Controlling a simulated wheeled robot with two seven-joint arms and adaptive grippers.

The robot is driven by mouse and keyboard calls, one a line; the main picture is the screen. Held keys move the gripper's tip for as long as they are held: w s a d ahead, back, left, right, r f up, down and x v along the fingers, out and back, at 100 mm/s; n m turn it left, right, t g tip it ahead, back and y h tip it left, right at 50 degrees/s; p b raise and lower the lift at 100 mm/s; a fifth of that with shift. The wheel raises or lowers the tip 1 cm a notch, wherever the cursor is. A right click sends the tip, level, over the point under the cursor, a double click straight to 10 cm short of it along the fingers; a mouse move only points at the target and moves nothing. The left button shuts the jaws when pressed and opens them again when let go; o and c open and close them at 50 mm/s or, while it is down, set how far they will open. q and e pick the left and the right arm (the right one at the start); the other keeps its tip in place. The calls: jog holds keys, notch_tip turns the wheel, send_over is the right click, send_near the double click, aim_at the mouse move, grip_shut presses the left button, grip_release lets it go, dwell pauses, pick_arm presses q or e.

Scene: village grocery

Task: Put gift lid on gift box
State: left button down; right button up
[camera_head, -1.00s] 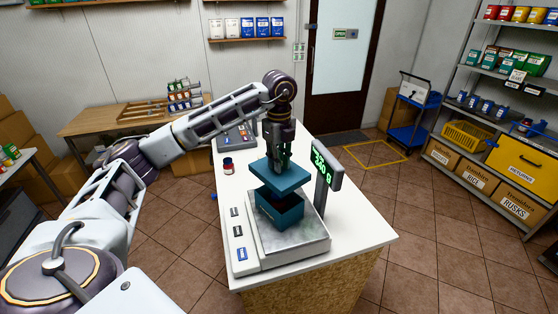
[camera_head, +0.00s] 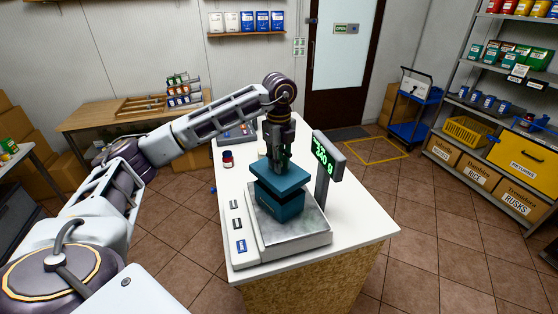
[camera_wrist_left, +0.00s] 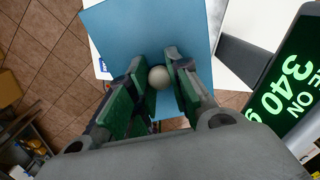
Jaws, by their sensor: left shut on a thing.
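The teal gift lid (camera_head: 290,181) hangs level or nearly so over the gift box, and it fills the top of the left wrist view (camera_wrist_left: 150,35). My left gripper (camera_head: 279,164) is shut on the pale round knob (camera_wrist_left: 159,77) of the lid, with the green finger pads on either side. The darker teal gift box (camera_head: 285,209) stands on the metal plate of a scale (camera_head: 303,240), its opening mostly hidden by the lid. I cannot tell whether lid and box touch. The right gripper is not in view.
The scale's display post (camera_head: 327,160) with green digits rises close to the right of the lid. The counter's right front is clear.

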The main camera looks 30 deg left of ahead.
aim_at(279, 177)
pick_arm(q)
jog(key=shift+f+b, duration=1.85)
jog(key=shift+f, duration=1.2)
jog(key=c, duration=1.3)
grip_release()
jog(key=shift+o, duration=0.2)
jog(key=shift+r, duration=5.95)
